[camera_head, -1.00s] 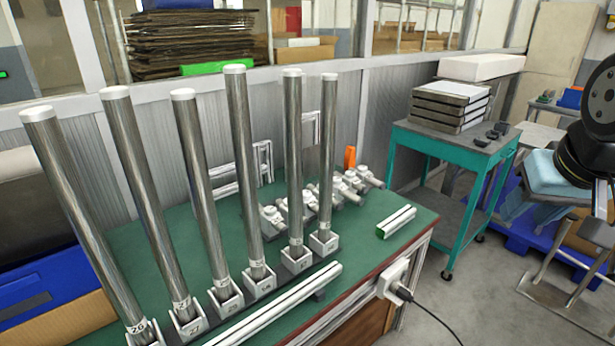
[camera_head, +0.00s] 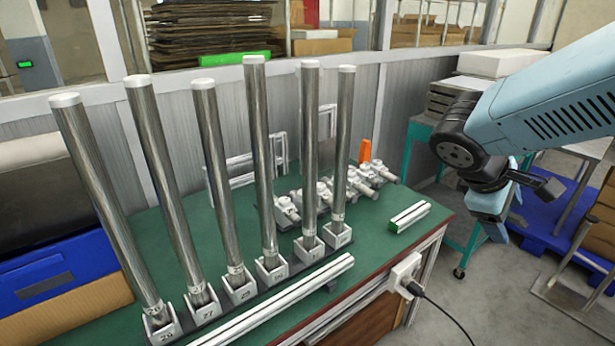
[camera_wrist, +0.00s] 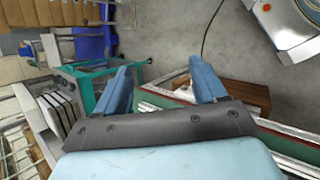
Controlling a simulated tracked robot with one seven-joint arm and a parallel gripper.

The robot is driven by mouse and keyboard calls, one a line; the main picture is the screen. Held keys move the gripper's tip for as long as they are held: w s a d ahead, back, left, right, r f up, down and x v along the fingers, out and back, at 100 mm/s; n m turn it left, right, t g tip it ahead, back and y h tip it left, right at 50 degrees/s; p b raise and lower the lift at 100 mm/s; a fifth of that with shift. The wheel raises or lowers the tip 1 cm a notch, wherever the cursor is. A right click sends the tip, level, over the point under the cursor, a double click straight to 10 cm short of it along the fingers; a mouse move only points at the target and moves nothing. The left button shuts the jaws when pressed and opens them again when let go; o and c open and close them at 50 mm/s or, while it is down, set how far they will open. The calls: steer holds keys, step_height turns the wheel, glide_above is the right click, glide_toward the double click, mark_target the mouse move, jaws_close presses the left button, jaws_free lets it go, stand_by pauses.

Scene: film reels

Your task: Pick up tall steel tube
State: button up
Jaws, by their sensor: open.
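Several tall steel tubes with pale caps stand in a row of small numbered holders on the green bench (camera_head: 375,245). The tube fourth from the left (camera_head: 260,160) has the highest top in the head view. The rightmost tube (camera_head: 342,150) is the one nearest my arm. My gripper (camera_head: 512,205) is off the bench's right end, clear of the tubes. In the wrist view my gripper (camera_wrist: 164,78) shows two blue fingers spread apart with nothing between them. No upright tube is recognisable in the wrist view.
A pale rail (camera_head: 280,300) lies in front of the holders. A teal cart (camera_head: 415,150) stands behind my arm. A cable (camera_head: 440,310) hangs off the bench's front edge.

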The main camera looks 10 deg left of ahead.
steer(key=w+a+f+n+t+h, duration=0.1)
steer(key=w+a+n+t+h, duration=0.2)
steer(key=w+a+n, duration=0.25)
steer(key=n+t+y, duration=1.2)
steer(key=n, duration=0.9)
glide_toward(308, 190)
steer(key=shift+m+h, duration=0.3)
steer(key=shift+m, duration=0.05)
steer(key=w, duration=0.4)
steer(key=w+r, duration=0.1)
steer(key=w, duration=0.1)
steer(key=shift+w+a, duration=0.35)
steer(key=shift+w+a+f, duration=0.1)
steer(key=shift+w+f, duration=0.1)
steer(key=shift+w, duration=1.15)
steer(key=shift+w+a+f, duration=0.1)
steer(key=shift+w+f, duration=0.05)
steer(key=shift+w, duration=1.15)
steer(key=shift+c, duration=0.2)
jaws_close()
